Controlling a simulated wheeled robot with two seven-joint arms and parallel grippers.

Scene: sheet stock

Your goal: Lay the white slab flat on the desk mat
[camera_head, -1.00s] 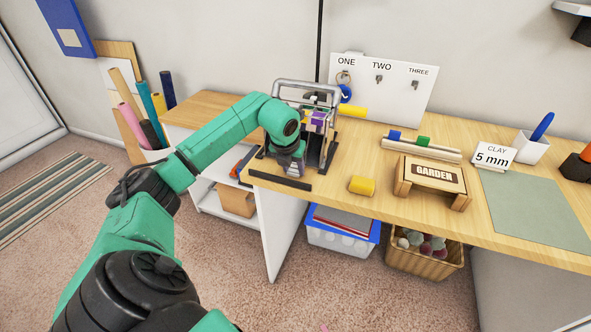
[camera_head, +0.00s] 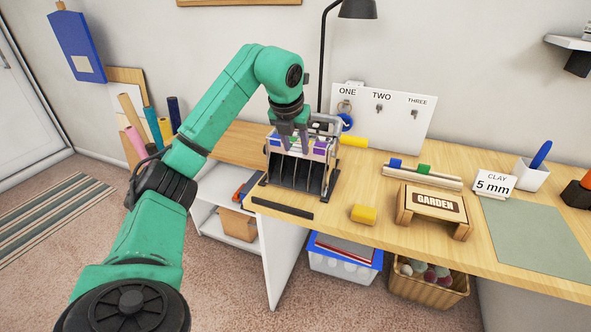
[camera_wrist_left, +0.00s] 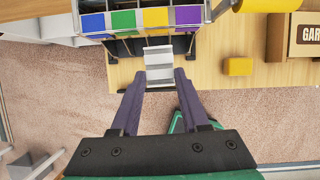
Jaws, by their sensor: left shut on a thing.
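My left gripper (camera_head: 292,137) is at the front top of a dark slotted rack (camera_head: 290,175) with coloured tabs. In the left wrist view the gripper (camera_wrist_left: 159,88) is shut on a pale, ridged-looking piece, which I take to be the white slab (camera_wrist_left: 159,62), at its fingertips beside the rack's coloured tabs. In the head view the slab is mostly hidden by the fingers, and I cannot tell how far it is clear of the rack. The grey-green desk mat (camera_head: 535,236) lies bare at the right of the desk. My right gripper is not in view.
A GARDEN stand (camera_head: 434,208), a yellow block (camera_head: 363,214), a rail with coloured pieces (camera_head: 422,177), a CLAY 5 mm sign (camera_head: 494,184) and a pen cup (camera_head: 530,175) stand between rack and mat or around it. A dark lamp (camera_head: 325,60) rises behind.

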